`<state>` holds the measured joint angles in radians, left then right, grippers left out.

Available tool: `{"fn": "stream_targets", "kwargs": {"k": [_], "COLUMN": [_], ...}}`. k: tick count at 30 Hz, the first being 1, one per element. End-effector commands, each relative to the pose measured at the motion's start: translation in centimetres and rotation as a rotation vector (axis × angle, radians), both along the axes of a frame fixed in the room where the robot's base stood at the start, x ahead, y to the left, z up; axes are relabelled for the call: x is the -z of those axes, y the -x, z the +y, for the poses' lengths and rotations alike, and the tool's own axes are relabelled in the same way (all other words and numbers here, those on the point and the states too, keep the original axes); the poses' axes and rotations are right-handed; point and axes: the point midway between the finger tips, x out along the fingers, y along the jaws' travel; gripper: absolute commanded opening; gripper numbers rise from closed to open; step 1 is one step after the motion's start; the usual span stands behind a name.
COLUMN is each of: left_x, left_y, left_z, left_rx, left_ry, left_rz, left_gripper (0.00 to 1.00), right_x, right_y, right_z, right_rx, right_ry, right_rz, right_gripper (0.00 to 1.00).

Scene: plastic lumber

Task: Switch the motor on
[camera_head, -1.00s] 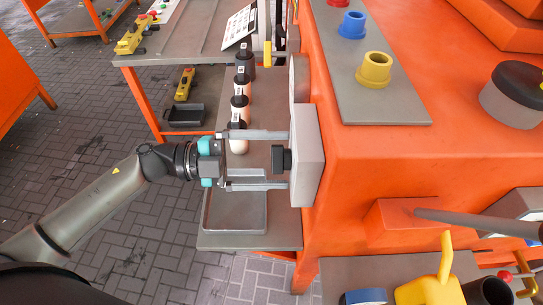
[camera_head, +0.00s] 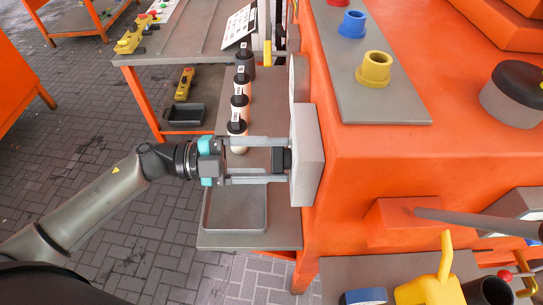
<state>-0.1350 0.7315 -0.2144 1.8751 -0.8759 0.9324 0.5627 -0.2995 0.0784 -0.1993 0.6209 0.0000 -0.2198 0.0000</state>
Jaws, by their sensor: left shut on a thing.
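A grey switch box (camera_head: 308,155) is fixed to the left side of the orange machine. A black knob (camera_head: 281,160) sticks out of its left face, partly hidden by the fingers. My left gripper (camera_head: 284,160) reaches in from the left, with one finger above the knob and one below it. The fingers are shut on the knob. My right gripper is not in view.
Several bottles (camera_head: 240,103) stand in a row on the shelf just behind the gripper. A shallow grey tray (camera_head: 236,226) lies below the fingers. The orange machine (camera_head: 440,150) fills the right side. Paved floor (camera_head: 90,170) lies open at left.

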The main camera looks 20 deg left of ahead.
Motion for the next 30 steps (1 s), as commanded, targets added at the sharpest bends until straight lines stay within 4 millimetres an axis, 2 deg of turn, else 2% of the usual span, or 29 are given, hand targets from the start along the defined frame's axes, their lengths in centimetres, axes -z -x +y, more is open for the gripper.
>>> {"fn": "stream_targets", "kwargs": {"k": [8,14,30], "left_x": [0.1,0.2,0.7], "left_y": [0.0,0.0,0.1], "left_z": [0.0,0.0,0.0], "left_rx": [0.001,0.001,0.000], "left_ry": [-0.012,-0.041,-0.178], "left_rz": [-0.037,-0.140,-0.617], "left_gripper": [0.09,0.09,0.09], "right_x": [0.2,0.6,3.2], "right_y": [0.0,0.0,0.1], "right_z": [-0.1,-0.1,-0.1], "right_rx": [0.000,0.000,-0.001], "right_ry": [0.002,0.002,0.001], "right_rz": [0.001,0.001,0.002], "right_gripper": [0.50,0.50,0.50]}}
